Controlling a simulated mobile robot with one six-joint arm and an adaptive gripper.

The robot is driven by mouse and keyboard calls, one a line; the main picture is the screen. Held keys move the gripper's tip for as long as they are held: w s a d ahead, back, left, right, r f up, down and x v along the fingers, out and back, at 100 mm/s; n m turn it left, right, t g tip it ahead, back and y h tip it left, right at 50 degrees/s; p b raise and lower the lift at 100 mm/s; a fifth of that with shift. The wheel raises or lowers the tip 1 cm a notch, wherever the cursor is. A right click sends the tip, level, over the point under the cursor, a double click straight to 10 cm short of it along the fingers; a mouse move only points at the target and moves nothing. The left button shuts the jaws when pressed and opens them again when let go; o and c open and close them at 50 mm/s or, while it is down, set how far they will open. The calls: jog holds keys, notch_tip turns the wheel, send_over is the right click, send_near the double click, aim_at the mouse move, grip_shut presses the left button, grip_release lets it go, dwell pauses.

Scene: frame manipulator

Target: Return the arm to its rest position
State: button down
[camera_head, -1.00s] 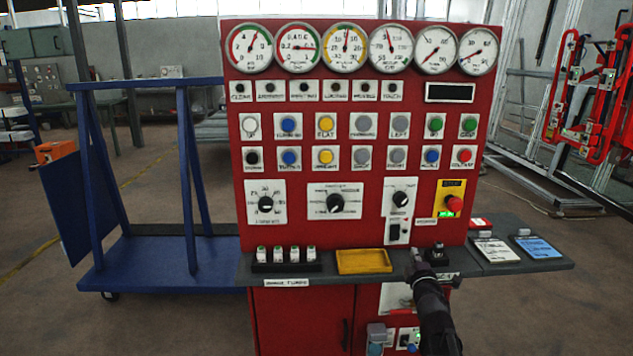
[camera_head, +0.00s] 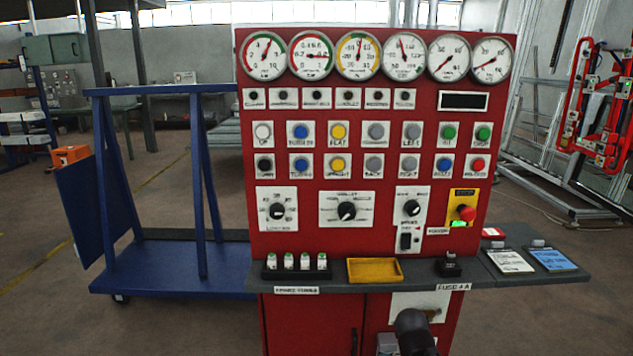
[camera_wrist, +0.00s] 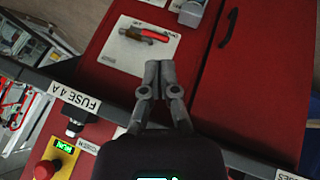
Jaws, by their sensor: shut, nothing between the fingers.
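My gripper (camera_wrist: 159,68) shows in the wrist view. Its two grey fingers are together and hold nothing. It is in front of the red control cabinet, with the lower doors and the shelf edge behind it. In the head view only a dark part of my arm shows at the bottom, low in front of the cabinet (camera_head: 310,318); the fingers cannot be made out there.
The grey shelf (camera_head: 340,282) juts from the cabinet. It carries a yellow tray (camera_head: 375,271), a black fuse holder (camera_head: 448,266) and several white fuses (camera_head: 297,262). A blue cart (camera_head: 180,268) stands at the left. A red emergency button (camera_head: 466,212) sits at the right.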

jog(key=s+a+f+m+g+y, duration=0.2)
jog(key=s+a+f+g+y, duration=0.15)
jog(key=s+a+g, duration=0.45)
notch_tip(320, 180, up, 22)
jog(key=s+a+t+p, duration=0.1)
jog(key=s+p, duration=0.1)
jog(key=p, duration=2)
jog(key=shift+s+t, duration=0.25)
jog(key=shift+t, duration=0.05)
